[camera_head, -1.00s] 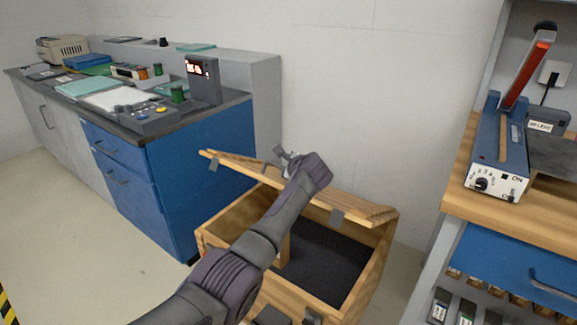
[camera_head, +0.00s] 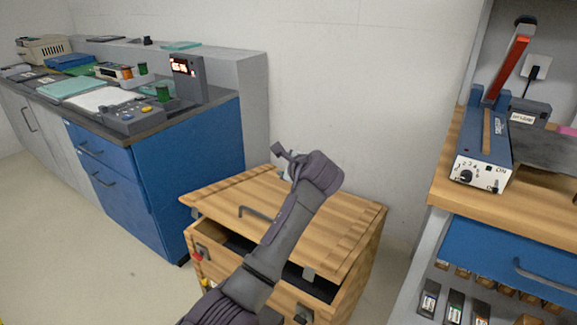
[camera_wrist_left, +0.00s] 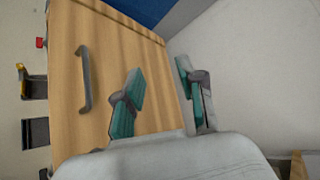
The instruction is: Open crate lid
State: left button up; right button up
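The wooden crate (camera_head: 338,303) stands on the floor with its wooden lid (camera_head: 225,190) hinged partly open. The lid slopes, and a dark gap shows under its front edge. A dark bar handle (camera_head: 257,213) sits on the lid; it also shows in the left wrist view (camera_wrist_left: 84,80). My left arm reaches across the lid, hiding part of it. My left gripper (camera_head: 286,160) is over the lid's far part; in the left wrist view its teal-padded fingers (camera_wrist_left: 158,92) are apart, near the lid's edge. I cannot tell whether they touch it. My right gripper is not in view.
A blue cabinet (camera_head: 190,165) with a dark worktop carrying equipment stands left of the crate. A wooden bench (camera_head: 445,185) with a blue sealing device (camera_head: 487,150) is at right. The white wall (camera_head: 350,90) is close behind. Open floor (camera_head: 90,240) lies front left.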

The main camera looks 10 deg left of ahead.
pick_arm(q)
jog(key=shift+s+d+r, duration=0.25)
jog(key=shift+s+d, duration=0.05)
jog(key=shift+s, duration=0.2)
jog(key=shift+f, duration=0.15)
